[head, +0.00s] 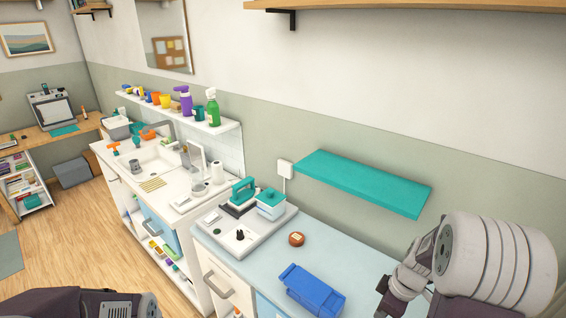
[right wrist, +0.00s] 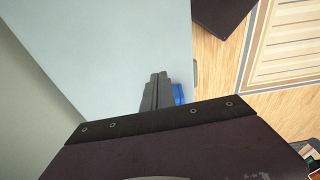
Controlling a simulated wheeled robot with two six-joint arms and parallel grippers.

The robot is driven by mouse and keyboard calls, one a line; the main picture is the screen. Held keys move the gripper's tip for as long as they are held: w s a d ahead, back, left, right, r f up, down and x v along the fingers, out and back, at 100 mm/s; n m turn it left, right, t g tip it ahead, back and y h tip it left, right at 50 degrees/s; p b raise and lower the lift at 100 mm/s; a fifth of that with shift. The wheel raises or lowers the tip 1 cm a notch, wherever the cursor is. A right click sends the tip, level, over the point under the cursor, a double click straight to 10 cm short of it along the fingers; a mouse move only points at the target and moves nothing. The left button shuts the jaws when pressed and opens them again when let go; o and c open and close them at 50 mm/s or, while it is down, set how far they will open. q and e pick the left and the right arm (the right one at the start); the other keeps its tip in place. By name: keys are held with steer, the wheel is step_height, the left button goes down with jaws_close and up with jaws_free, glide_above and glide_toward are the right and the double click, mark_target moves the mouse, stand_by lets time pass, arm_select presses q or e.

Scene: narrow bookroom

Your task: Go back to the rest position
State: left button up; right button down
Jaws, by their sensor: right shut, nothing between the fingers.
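My right gripper (right wrist: 158,76) shows in the right wrist view with its two dark fingers together and nothing between them. It is over the pale blue counter top (right wrist: 105,45), near the counter's edge. A bit of a blue object (right wrist: 179,94) shows just right of the fingers, mostly hidden behind my gripper. In the head view my right arm comes in at the lower right, beside the counter, and its fingertips cannot be made out. Part of my left arm shows at the bottom left edge; its gripper is out of the picture.
A blue tray-like item (head: 314,289) lies on the counter beside my right arm. A teal shelf (head: 364,182) juts from the wall above. The wooden floor (head: 75,240) at left looks clear.

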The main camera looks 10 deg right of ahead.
steer(key=s+a+r+m, duration=0.1)
steer(key=s+a+m, duration=0.3)
steer(key=a+m, duration=0.4)
steer(key=a, duration=0.6)
steer(key=shift+a+m+h, duration=0.2)
steer(key=shift+m+h, duration=0.1)
steer(key=shift+h, duration=0.1)
